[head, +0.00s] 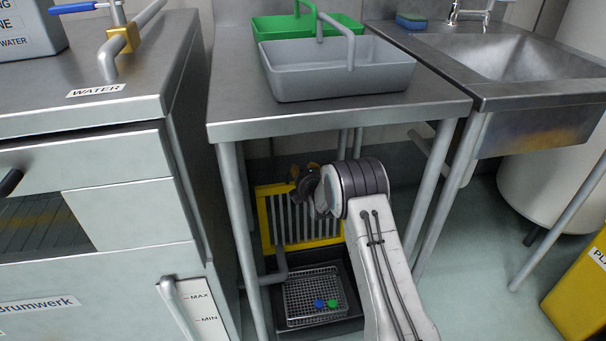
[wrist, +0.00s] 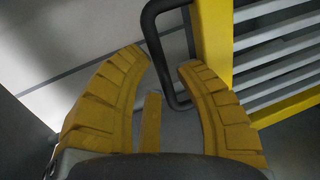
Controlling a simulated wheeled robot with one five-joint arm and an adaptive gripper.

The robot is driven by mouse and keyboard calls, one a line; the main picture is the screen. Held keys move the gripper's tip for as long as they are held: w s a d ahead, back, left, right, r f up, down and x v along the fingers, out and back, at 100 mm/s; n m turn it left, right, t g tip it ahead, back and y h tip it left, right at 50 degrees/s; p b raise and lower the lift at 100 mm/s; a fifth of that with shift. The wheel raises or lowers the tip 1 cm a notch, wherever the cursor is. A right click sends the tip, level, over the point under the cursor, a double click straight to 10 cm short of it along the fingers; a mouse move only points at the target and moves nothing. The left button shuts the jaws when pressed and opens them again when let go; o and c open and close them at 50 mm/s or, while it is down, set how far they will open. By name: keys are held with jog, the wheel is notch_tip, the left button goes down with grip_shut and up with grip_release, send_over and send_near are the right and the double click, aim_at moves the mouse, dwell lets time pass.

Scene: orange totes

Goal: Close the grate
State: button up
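The grate (head: 315,222) has a yellow frame and pale metal bars. It stands raised under the middle steel table, behind a dark floor pit (head: 347,326). In the wrist view its yellow frame (wrist: 213,38) and bars fill the right side. A dark bent handle (wrist: 152,45) joins the frame on its left. In the head view my gripper (head: 298,175) is near the grate's top, partly hidden by my wrist.
A mesh basket (head: 300,300) in the pit holds a blue piece (head: 319,304) and a green piece (head: 333,304). Table legs (head: 240,240) stand close on both sides of my arm.

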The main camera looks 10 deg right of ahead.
jog(key=shift+w+f, duration=0.2)
jog(key=shift+w, duration=0.45)
jog(key=shift+o, duration=0.2)
grip_shut()
